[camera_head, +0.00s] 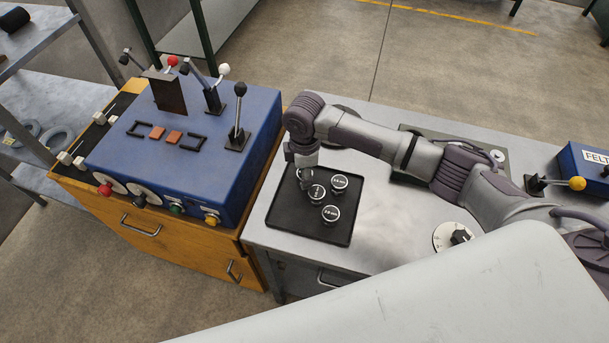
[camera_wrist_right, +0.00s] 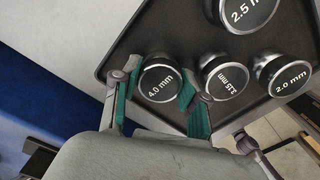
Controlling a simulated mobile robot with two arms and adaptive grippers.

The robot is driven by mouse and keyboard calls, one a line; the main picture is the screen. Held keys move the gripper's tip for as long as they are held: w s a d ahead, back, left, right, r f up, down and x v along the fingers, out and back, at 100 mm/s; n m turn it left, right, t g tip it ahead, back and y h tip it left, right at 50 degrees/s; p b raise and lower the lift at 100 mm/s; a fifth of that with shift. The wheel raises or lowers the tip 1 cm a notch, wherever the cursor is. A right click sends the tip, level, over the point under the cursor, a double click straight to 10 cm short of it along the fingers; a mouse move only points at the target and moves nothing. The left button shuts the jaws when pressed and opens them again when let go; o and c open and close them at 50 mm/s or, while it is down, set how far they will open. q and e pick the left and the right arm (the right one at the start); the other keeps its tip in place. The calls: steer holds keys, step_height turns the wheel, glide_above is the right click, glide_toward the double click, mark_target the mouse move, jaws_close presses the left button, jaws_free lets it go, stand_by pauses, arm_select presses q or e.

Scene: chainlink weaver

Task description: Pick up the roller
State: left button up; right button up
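A black tray (camera_head: 286,224) on the grey bench holds several black knob-like rollers with silver rims and size labels. In the right wrist view the 4.0 mm roller (camera_wrist_right: 160,80) lies between the green-padded fingers of my right gripper (camera_wrist_right: 158,92). The fingers are close to its sides; I cannot tell whether both touch. In the head view my right gripper (camera_head: 305,180) points down over the tray's left part and hides that roller. The 3.15 mm roller (camera_wrist_right: 224,78), 2.0 mm roller (camera_wrist_right: 284,76) and 2.5 mm roller (camera_wrist_right: 243,10) stand beside it. My left gripper is not in view.
A blue control box (camera_head: 190,140) with levers stands on a yellow cabinet (camera_head: 165,245) left of the tray. A blue box labelled FELT (camera_head: 575,175) and a dial (camera_head: 452,237) are on the right. Bare bench top lies right of the tray.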

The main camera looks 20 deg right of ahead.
jaws_close()
steer(key=shift+w+r, duration=0.1)
steer(key=shift+r, duration=0.05)
steer(key=shift+r, duration=0.3)
steer(key=r, duration=0.1)
steer(key=r+b, duration=0.1)
steer(key=r, duration=0.1)
steer(key=shift+d+r+b, duration=0.2)
steer(key=shift+d+b, duration=0.1)
steer(key=shift+b, duration=0.1)
steer(key=s+d+r, duration=0.1)
steer(key=d+r, duration=0.1)
steer(key=d, duration=0.1)
steer(key=s+d+r+b, duration=0.1)
steer(key=s+d+r, duration=0.1)
steer(key=s+d+r+b, duration=0.1)
steer(key=s+d, duration=0.1)
steer(key=d, duration=0.1)
steer(key=shift+s+d+r, duration=0.1)
steer(key=shift+d+r, duration=0.25)
steer(key=shift+r, duration=0.05)
steer(key=shift+s+d+r, duration=0.3)
steer(key=shift+d+r, duration=0.2)
